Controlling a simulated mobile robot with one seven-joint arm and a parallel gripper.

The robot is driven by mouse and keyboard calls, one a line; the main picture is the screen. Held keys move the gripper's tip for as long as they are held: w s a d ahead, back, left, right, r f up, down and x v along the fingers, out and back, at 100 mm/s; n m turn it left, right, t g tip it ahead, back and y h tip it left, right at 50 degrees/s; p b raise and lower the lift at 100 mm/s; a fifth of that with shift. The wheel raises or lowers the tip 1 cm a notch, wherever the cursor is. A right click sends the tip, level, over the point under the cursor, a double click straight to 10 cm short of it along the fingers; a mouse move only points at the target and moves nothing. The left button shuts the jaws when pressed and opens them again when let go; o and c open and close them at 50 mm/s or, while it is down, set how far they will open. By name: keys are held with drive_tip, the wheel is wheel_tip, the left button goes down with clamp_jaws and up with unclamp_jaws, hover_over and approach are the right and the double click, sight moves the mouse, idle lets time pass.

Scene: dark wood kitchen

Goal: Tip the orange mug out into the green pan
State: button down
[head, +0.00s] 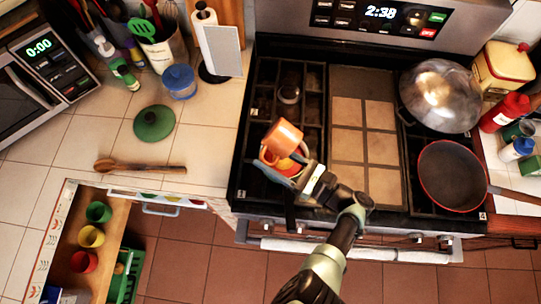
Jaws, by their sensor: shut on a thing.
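The orange mug (284,135) is in the head view, above the left front of the stove. It looks tilted well over, not upright. My gripper (283,162) is shut on it from the near right side. Red and yellow patches show just below the mug, between it and my gripper; I cannot tell what they are. No green pan is clearly seen. A dark handle-like bar (290,212) sticks out below my gripper toward the stove's front edge; what it belongs to is hidden. A green round lid (154,123) lies on the left counter.
A dark red-rimmed pan (452,176) and a shiny metal domed vessel (439,94) stand on the right burners. A wooden spoon (139,167) and a paper towel holder (216,45) are on the left counter. An open drawer (112,228) with colored cups is at lower left.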

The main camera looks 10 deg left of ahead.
drive_tip(key=shift+d+r, duration=0.1)
idle(0.4)
drive_tip(key=shift+s+d+f+t+y+b, duration=0.1)
drive_tip(key=shift+d+f+t+y+b, duration=0.15)
drive_tip(key=shift+y+b, duration=0.65)
drive_tip(key=shift+s+d+r+t+b, duration=0.1)
drive_tip(key=shift+r+t+b, duration=0.15)
drive_tip(key=shift+b, duration=0.6)
drive_tip(key=shift+f, duration=0.1)
